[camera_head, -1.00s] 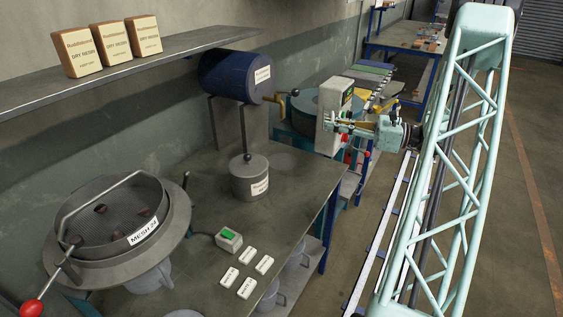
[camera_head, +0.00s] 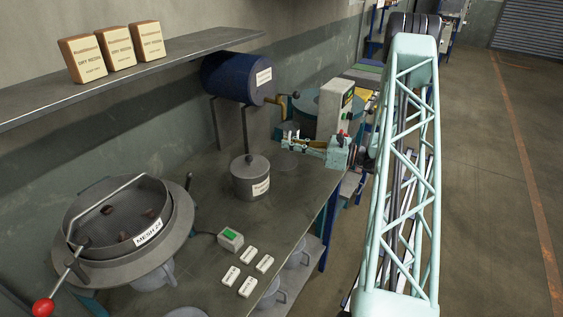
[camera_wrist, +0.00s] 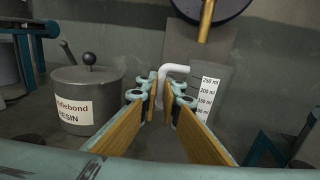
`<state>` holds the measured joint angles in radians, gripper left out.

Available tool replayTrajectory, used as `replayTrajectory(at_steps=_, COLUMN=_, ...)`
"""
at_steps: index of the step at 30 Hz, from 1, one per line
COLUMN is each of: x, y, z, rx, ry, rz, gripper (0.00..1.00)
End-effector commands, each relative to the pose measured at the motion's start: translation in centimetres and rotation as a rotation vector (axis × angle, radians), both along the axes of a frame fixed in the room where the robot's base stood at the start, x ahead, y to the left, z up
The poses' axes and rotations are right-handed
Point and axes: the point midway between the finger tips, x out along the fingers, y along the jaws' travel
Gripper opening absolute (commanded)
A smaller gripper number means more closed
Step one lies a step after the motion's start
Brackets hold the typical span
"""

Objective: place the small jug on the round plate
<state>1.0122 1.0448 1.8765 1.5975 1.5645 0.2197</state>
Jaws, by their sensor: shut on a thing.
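The small jug (camera_wrist: 207,90) is a see-through grey measuring jug with a white millilitre scale and a white bent handle (camera_wrist: 174,69). It shows in the wrist view just ahead of my fingertips. My gripper (camera_wrist: 163,88) has its wooden-faced fingers shut on the jug's handle. The gap between jug and plate cannot be told.
A lidded grey resin pot (camera_head: 250,180) stands left of my gripper. A blue drum (camera_head: 234,78) on a stand is behind it. A mesh sieve (camera_head: 120,220), a small control box (camera_head: 230,239) and several white labels occupy the near bench (camera_head: 205,205).

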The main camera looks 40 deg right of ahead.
Motion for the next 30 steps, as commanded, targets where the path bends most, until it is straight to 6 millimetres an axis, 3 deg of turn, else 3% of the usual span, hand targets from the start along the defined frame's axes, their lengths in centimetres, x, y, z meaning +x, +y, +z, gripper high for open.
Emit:
replayTrajectory(at_steps=3, x=0.7, y=0.7, z=-0.5, rx=0.000, ry=0.000, rz=-0.004, gripper=0.00)
replayTrajectory(at_steps=15, x=1.5, y=1.9, z=1.6, rx=-0.001, ry=-0.002, rz=-0.026, gripper=0.00)
replayTrajectory(at_steps=30, x=1.7, y=2.1, z=2.0, rx=0.000, ry=-0.001, rz=-0.031, gripper=0.00)
